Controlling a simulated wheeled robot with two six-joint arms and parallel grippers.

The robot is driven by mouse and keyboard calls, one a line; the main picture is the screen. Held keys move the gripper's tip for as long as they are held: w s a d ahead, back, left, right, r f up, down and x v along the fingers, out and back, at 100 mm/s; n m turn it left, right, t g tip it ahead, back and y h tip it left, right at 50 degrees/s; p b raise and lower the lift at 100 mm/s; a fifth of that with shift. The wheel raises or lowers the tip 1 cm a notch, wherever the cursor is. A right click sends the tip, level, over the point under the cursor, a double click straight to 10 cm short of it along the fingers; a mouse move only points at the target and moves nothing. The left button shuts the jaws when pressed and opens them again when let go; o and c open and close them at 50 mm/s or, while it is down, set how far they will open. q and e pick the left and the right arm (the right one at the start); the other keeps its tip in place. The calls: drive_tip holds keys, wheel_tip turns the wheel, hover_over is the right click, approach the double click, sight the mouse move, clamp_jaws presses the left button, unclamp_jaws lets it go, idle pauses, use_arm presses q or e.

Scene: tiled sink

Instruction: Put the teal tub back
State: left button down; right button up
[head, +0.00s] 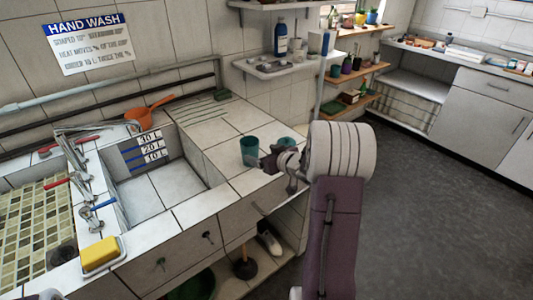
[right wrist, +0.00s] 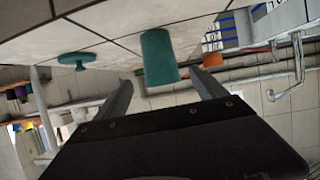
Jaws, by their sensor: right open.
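A teal tub (head: 249,147) stands on the tiled counter right of the sink basin. In the right wrist view, which is upside down, the teal tub (right wrist: 158,55) is ahead of and between my two fingers. A second, smaller teal item (head: 285,142) is to its right, partly hidden by my arm; in the wrist view it looks like a flat disc on a short stem (right wrist: 76,59). My right gripper (head: 268,163) is open and empty, close to the tub on its near right side; the wrist view also shows its spread fingers (right wrist: 159,79). My left gripper is not visible.
The sink basin (head: 158,193) with a depth scale is left of the tub. An orange ladle (head: 140,116) lies behind the basin, and a yellow sponge (head: 100,252) sits at front left. A wall shelf (head: 275,68) holds a blue bottle. Ribbed counter behind the tub is clear.

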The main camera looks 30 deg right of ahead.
drive_tip(key=v, duration=0.2)
drive_tip(key=shift+s+r, duration=0.15)
drive_tip(key=shift+s, duration=0.25)
